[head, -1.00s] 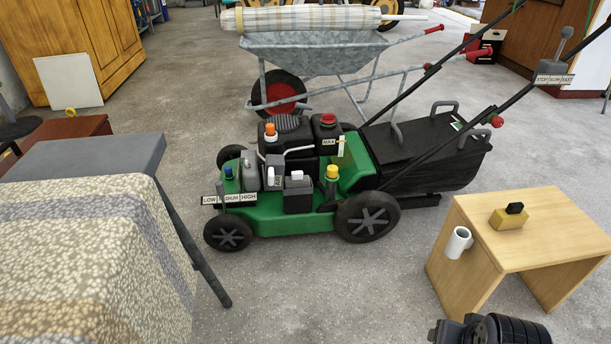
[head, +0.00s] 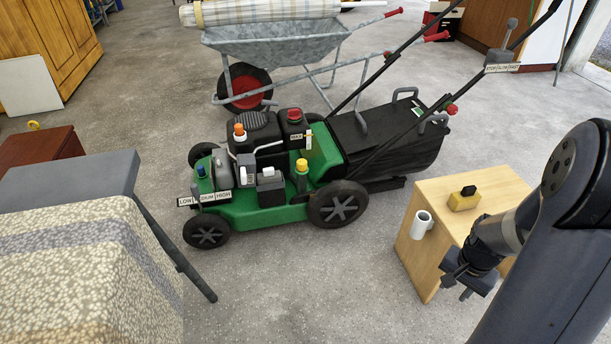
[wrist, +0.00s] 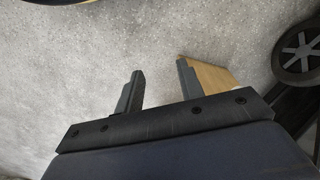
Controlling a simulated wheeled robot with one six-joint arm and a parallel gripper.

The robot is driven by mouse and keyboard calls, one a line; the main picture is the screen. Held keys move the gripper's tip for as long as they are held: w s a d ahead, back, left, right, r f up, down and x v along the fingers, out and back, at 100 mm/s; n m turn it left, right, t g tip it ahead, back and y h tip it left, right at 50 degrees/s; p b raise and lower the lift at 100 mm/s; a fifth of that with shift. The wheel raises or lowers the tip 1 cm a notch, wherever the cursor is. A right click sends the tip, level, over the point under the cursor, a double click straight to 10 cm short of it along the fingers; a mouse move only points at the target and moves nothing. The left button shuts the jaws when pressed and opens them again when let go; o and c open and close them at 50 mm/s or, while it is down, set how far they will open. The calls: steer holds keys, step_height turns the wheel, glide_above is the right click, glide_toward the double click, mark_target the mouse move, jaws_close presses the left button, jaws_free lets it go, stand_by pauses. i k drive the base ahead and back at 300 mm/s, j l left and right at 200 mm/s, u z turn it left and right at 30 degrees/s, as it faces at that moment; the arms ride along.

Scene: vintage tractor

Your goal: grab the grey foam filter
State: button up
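I cannot make out a grey foam filter for certain in either view. The green lawn mower (head: 250,214) stands mid-floor in the head view, with a black engine and small housings on top, among them a grey one (head: 247,173). My gripper (head: 458,287) is in front of the small wooden table, to the right of the mower. In the wrist view my gripper (wrist: 160,70) shows two fingers spread apart with nothing between them, above bare concrete.
The wooden table (head: 430,210) bears a yellow block with a black top (head: 464,199); a white cylinder (head: 421,224) is at its side. A cloth-covered table (head: 85,265) stands at left. A wheelbarrow (head: 275,48) is behind the mower. Floor in front is clear.

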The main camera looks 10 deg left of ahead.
mark_target(269, 176)
steer(key=i+u, duration=0.15)
steer(key=u, duration=0.35)
steer(key=i+j+u, duration=0.1)
steer(key=u, duration=0.35)
steer(key=i+l+u, duration=0.1)
steer(key=u, duration=0.4)
steer(key=i+l+u, duration=0.25)
steer(key=i+l, duration=0.3)
steer(key=i, duration=0.15)
steer(key=i+l+u, duration=0.25)
steer(key=i+l, duration=0.35)
steer(key=l, duration=0.1)
